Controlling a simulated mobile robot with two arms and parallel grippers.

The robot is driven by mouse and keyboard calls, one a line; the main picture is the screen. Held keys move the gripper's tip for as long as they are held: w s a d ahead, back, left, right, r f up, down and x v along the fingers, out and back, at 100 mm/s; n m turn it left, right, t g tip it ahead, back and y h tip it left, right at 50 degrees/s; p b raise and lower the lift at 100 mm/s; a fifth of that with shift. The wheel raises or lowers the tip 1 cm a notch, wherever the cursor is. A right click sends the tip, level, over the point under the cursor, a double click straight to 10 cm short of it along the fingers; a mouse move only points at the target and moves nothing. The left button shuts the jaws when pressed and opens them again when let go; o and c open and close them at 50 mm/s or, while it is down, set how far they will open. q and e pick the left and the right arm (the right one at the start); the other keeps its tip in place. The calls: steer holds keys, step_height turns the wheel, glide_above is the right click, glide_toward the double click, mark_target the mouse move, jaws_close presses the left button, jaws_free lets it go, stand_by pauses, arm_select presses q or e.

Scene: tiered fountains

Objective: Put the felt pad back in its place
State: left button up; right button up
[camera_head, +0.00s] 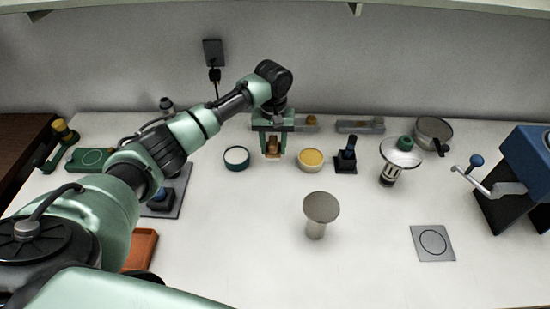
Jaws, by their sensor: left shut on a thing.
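My left gripper (272,153) reaches over the back middle of the table, fingers pointing down. It is shut on a small brown block-like thing (272,145); the fingers hide part of it, and I cannot tell whether this is the felt pad or whether it touches the table. A grey square plate (418,251) with a dark ring outline lies flat and empty at the front right. A green plate (75,159) with a ring outline lies at the back left. No thing is clearly recognisable as the felt pad. My right gripper is not in view.
A mushroom-shaped stand (321,207) stands mid-table. A blue cranked machine (525,165) is at the right. An orange tray (143,249) is partly behind my arm. The front middle is clear.

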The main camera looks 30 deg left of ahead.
mark_target(274, 140)
arm_select(q)
steer(key=shift+f, duration=2.35)
steer(key=o, duration=1.2)
steer(key=shift+f, duration=0.15)
step_height(274, 140, up, 12)
steer(key=shift+r, duration=0.25)
